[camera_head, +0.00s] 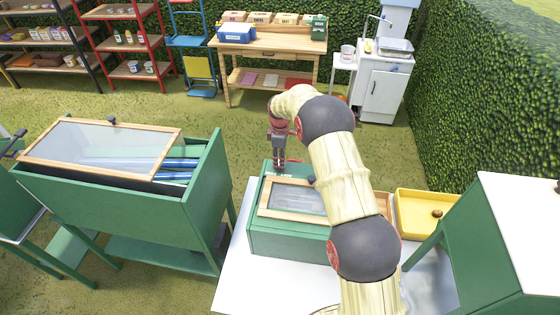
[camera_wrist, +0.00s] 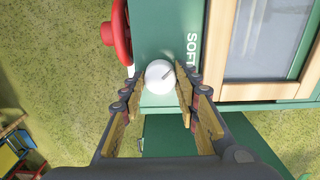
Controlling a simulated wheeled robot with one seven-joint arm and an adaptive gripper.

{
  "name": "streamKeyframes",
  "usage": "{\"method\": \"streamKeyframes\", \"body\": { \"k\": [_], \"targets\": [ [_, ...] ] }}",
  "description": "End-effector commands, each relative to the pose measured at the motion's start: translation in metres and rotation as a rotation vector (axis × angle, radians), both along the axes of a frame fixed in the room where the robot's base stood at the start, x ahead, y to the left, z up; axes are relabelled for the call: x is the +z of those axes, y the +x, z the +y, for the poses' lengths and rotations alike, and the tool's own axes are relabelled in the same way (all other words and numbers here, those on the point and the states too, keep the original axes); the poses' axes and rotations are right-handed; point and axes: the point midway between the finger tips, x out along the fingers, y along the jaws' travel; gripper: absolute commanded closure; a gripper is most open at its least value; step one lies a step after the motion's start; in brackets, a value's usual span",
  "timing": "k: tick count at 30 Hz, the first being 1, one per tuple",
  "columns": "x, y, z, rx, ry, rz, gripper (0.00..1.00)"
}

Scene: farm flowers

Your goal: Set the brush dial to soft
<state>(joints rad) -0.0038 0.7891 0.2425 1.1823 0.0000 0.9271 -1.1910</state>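The brush dial (camera_wrist: 158,78) is a white round knob on a green box. A thin dark pointer line on it runs toward the upper right in the wrist view. White lettering "SOFT" (camera_wrist: 192,46) stands on the green face up and right of it. My gripper (camera_wrist: 160,80) has one finger on each side of the dial, with the tips very close to its edges. I cannot tell whether they touch it.
A red handwheel (camera_wrist: 120,32) sits beside the dial, left of the box. The box has a wood-framed window (camera_head: 297,198) and stands on a white table (camera_head: 270,290). A yellow tray (camera_head: 425,214) is at right. A green cabinet (camera_head: 120,200) stands left.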

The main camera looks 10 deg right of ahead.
Motion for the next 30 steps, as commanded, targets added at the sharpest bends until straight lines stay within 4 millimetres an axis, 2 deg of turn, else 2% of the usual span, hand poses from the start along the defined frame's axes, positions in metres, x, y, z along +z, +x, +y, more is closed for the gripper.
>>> {"method": "streamKeyframes", "body": {
  "k": [9,19,23,30],
  "targets": [
    [0.0,0.0,0.0,-0.001,0.0,0.0,0.51],
    [0.003,0.0,0.0,-0.002,0.0,-0.001,0.51],
    [0.019,0.001,0.0,-0.002,0.0,-0.003,0.51],
    [0.066,0.001,0.0,-0.001,0.0,-0.003,0.51]
  ]
}}
